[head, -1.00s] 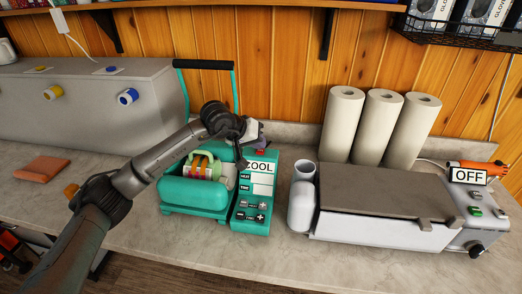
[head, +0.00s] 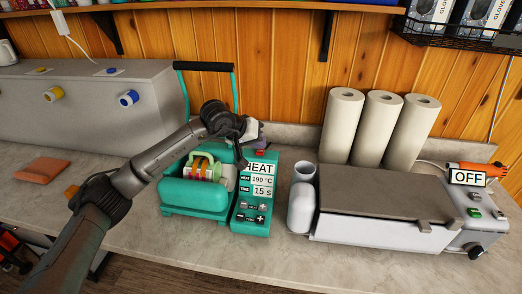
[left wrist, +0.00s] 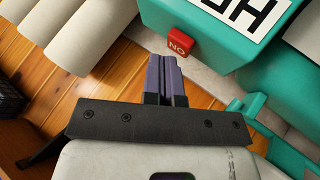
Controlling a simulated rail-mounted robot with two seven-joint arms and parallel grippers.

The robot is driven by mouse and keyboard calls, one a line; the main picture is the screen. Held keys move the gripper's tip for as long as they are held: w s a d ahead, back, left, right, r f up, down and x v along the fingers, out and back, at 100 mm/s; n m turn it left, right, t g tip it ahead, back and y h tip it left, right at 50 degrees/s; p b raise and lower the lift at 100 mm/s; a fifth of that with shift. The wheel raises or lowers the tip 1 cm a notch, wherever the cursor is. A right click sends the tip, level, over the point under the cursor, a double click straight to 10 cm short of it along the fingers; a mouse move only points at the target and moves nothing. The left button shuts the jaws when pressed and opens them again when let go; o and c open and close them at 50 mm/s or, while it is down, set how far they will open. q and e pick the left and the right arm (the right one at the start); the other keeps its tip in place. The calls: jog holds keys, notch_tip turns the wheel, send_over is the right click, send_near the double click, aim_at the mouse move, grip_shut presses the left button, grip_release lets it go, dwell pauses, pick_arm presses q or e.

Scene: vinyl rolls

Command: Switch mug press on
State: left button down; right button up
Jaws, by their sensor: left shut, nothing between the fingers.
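The teal mug press (head: 195,195) stands on the counter in the middle of the head view, with a striped mug (head: 202,168) lying in its cradle. Its control panel (head: 250,205) reads HEAT, 190 °C and 15 s. My left gripper (head: 258,141) is just behind the switch. In the left wrist view its purple fingers (left wrist: 164,62) are shut together, empty, with tips close to the switch; contact is unclear. My right gripper is not seen.
Three white rolls (head: 380,128) stand behind against the wooden wall. A grey box (head: 90,105) with tape rolls stands left.

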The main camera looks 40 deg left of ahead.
pick_arm(q)
jog(key=shift+r+p, duration=1.85)
jog(key=shift+r, duration=1.2)
